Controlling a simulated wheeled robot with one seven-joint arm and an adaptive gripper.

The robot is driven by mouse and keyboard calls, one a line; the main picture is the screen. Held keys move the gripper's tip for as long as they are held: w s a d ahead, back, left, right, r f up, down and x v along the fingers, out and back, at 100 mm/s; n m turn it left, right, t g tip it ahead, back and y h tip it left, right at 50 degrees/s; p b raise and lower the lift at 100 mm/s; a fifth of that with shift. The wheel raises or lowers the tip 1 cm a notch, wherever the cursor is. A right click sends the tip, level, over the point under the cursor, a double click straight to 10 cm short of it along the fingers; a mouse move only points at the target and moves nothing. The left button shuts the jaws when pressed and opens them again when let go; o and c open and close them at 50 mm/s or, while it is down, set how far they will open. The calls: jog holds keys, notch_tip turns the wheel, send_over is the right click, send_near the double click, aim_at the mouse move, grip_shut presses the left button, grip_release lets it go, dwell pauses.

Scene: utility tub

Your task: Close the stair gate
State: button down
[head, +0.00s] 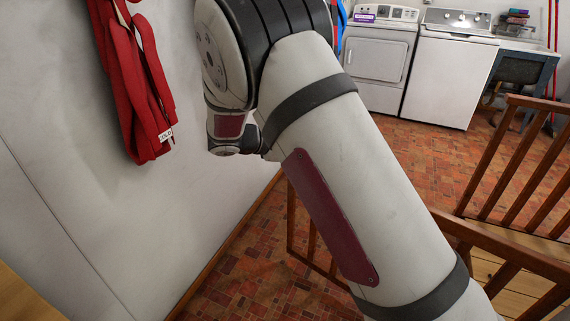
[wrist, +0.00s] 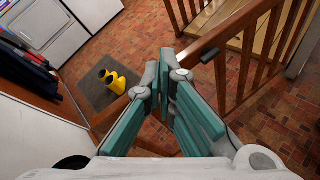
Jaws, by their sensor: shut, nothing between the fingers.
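A brown wooden barred panel, which looks like the stair gate (head: 291,222), shows low in the head view beside the left wall's foot. My arm hides most of it, so I cannot tell how far it stands open. In the wrist view a wooden rail with upright bars (wrist: 236,38) runs beyond my gripper, with a small dark fitting (wrist: 210,55) on it. I cannot tell whether this is the gate or fixed railing. My gripper (wrist: 170,95) is shut and empty, over a wooden rail; contact is unclear. The gripper's fingers are hidden in the head view.
Wooden railings (head: 512,172) stand at the right around pale wooden steps (head: 488,275). A red garment (head: 135,85) hangs on the left wall. A dryer (head: 378,62) and a washer (head: 450,75) stand at the back. Yellow boots (wrist: 112,80) stand on a grey mat (wrist: 97,94).

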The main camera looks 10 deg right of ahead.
jog(key=w+a+f+n+t+h+b, duration=0.1)
jog(key=w+a+f+n+t+b, duration=0.35)
jog(key=f, duration=0.45)
jog(key=w+a+f+n+t+b, duration=0.1)
jog(key=w+a+f+n+t, duration=0.2)
jog(key=w+a+f+n, duration=0.35)
jog(key=w+d+f+m+b, duration=0.1)
jog(key=w+d+m+b, duration=0.1)
jog(key=w+d, duration=0.5)
jog(key=shift+w+d+f+b, duration=0.25)
jog(key=shift+d+b, duration=0.3)
jog(key=shift+d, duration=1.2)
